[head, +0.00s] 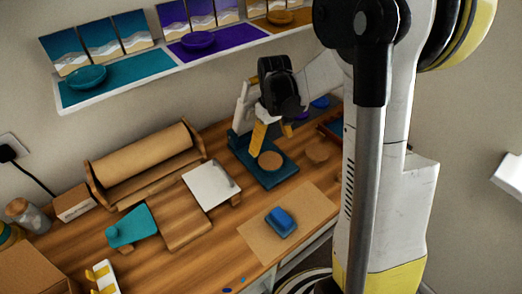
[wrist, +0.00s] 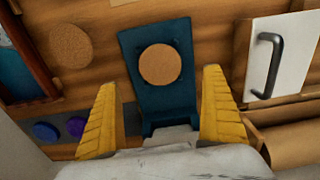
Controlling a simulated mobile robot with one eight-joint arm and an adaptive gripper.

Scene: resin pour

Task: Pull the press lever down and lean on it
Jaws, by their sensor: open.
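The press (head: 277,178) has a dark teal base with a round cork pad (head: 270,160) on it, and stands on the wooden bench. In the wrist view, its base (wrist: 150,97) and cork pad (wrist: 160,64) lie beyond and between my fingers. My gripper (head: 272,134) is over the press, with yellow fingers pointing down. In the wrist view, my gripper (wrist: 160,112) has its fingers wide apart, with nothing seen held. I cannot make out the press lever clearly; my gripper and wrist cover the upper part of the press.
A white board with a dark handle (wrist: 267,65) lies beside the press, near a brown paper roll (head: 140,160). A blue block (head: 281,221) rests on a tan mat (head: 257,237). Another cork disc (wrist: 71,46) lies on the other side. A shelf (head: 150,77) hangs above.

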